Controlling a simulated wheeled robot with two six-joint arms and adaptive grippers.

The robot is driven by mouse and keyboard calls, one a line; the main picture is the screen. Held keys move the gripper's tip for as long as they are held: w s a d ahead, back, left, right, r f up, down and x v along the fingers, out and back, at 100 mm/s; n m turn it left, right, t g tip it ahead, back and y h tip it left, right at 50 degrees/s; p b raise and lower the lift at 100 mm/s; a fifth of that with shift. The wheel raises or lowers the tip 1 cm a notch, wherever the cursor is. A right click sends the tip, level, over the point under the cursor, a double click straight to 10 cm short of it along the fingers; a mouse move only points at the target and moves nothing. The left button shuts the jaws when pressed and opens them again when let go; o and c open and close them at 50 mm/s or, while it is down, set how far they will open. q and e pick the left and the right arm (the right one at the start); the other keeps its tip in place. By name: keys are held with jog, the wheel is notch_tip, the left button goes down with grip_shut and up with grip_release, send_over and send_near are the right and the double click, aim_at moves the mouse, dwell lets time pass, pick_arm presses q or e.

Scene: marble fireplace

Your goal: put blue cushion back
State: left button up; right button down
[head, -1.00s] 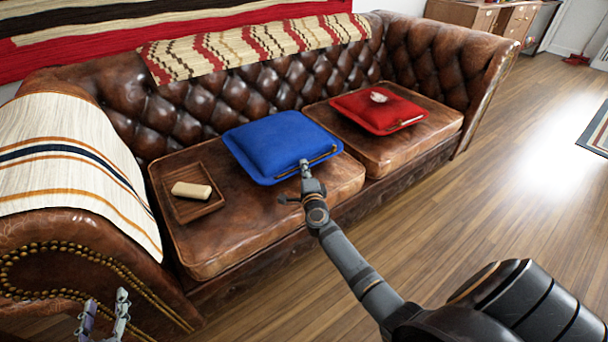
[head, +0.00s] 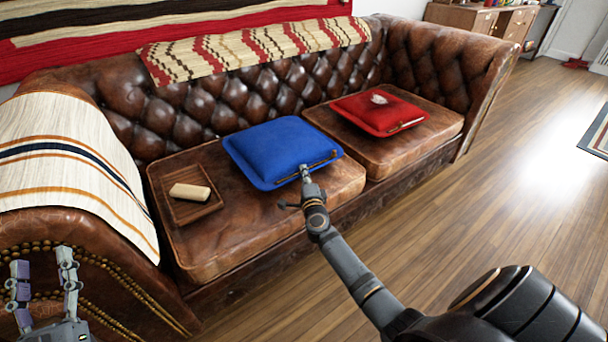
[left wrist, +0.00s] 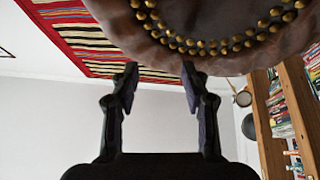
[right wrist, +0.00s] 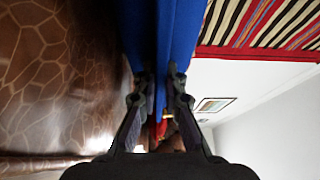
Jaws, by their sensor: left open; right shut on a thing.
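The blue cushion (head: 280,148) lies on the left seat of the brown leather sofa, near that seat's right side. My right gripper (head: 305,172) is shut on the cushion's front edge, by its handle-like strip. In the right wrist view the blue cushion (right wrist: 165,30) runs between the fingers of my right gripper (right wrist: 160,82). My left gripper (head: 42,275) is open and empty, in front of the sofa's left arm. In the left wrist view the fingers of my left gripper (left wrist: 160,80) stand apart with nothing between them.
A red cushion (head: 368,112) with a small pale thing on top lies on the right seat. A wooden tray (head: 180,212) holding a beige block (head: 190,191) is on the left seat. A striped cloth (head: 70,160) covers the left sofa arm.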

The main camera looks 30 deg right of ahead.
pick_arm(q)
jog(key=shift+r, duration=0.1)
pick_arm(e)
jog(key=shift+r, duration=0.1)
pick_arm(q)
jog(key=shift+s+r, duration=0.15)
jog(key=shift+r, duration=0.1)
pick_arm(e)
jog(key=c, duration=1.4)
grip_release()
jog(key=shift+c, duration=0.2)
pick_arm(q)
jog(key=shift+r, duration=0.3)
